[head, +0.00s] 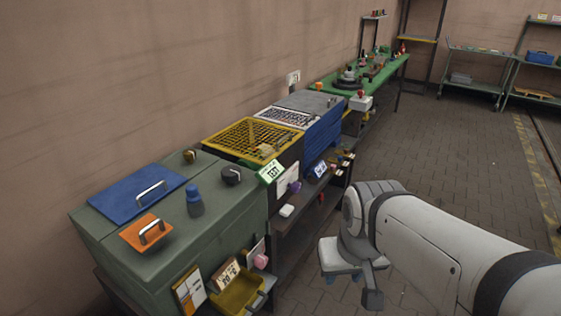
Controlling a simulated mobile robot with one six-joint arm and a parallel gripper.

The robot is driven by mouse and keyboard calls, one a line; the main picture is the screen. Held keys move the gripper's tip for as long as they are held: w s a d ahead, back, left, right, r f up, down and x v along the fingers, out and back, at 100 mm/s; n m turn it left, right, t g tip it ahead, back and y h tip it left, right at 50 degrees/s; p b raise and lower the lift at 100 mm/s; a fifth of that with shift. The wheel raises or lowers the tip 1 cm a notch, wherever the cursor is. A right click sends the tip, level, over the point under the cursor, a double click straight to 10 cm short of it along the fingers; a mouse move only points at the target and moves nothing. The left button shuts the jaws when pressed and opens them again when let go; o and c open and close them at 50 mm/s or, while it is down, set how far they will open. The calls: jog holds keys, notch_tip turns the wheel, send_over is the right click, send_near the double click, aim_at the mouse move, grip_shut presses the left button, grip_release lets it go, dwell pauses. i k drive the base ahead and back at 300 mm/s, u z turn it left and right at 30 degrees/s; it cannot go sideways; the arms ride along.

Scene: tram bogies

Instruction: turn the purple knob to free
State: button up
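A small purple knob (295,187) shows in the head view on the front of the middle unit, beside a white label plate. It is too small to read which way it is turned. My arm comes in from the lower right, and its end, my gripper (342,262), hangs over the floor to the right of and nearer than the knob. A clear gap lies between them. The fingers are mostly hidden or too small to tell whether they are open or shut.
A grey-green cabinet (160,240) with blue and orange lids stands at the left. A pink knob (261,261) and a yellow tray (238,292) are on its front. A yellow grid (252,138) tops the middle unit. Open brick floor (440,150) lies to the right.

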aim_at(296, 186)
jog(key=i, duration=0.9)
jog(key=z, duration=0.05)
